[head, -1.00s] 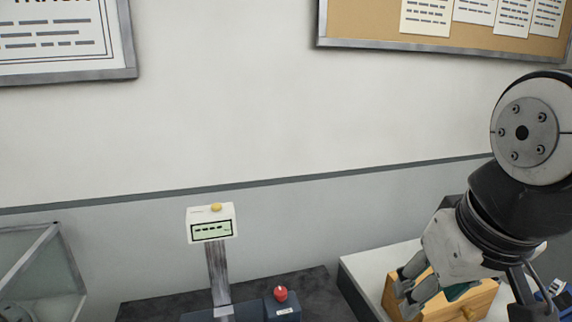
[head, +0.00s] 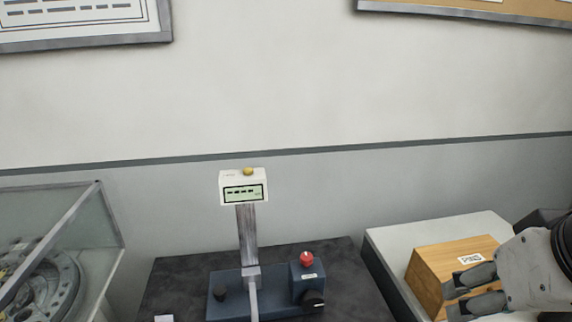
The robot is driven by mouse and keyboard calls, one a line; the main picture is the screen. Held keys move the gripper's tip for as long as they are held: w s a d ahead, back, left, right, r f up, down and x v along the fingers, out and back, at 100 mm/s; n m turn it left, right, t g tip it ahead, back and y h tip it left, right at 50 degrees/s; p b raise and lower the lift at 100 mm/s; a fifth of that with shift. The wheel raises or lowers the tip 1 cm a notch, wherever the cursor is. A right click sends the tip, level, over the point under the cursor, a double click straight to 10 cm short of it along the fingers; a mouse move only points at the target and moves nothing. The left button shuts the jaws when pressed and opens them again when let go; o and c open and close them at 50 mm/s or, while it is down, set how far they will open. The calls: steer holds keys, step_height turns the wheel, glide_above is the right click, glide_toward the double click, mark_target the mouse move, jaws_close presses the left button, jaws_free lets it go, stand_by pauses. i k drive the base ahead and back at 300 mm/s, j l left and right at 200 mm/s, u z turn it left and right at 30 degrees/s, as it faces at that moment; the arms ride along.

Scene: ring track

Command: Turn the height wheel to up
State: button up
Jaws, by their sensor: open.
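In the head view a blue instrument base (head: 235,295) stands on a dark table, with a grey column (head: 248,234) and a white display box (head: 243,187) on top. A black knob (head: 312,299) sits on the front of the base's right block, below a red knob (head: 306,258). I cannot tell for sure which is the height wheel. My gripper (head: 455,300) is open at the right, in front of a wooden box, well apart from the instrument. Whether its fingers touch the box is unclear.
The wooden box (head: 428,262), with a white label, stands on a pale bench (head: 395,240) at the right. A glass-sided case (head: 98,235) holding a round metal part is at the left. The dark table (head: 178,275) is mostly bare around the instrument.

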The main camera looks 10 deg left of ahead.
mark_target(311, 300)
steer(key=k+j+u, duration=0.15)
steer(key=j, duration=0.25)
steer(key=k+j+u, duration=0.15)
steer(key=k+j, duration=0.2)
steer(key=k+j+u, duration=0.15)
steer(key=j, duration=0.35)
steer(key=k, duration=0.1)
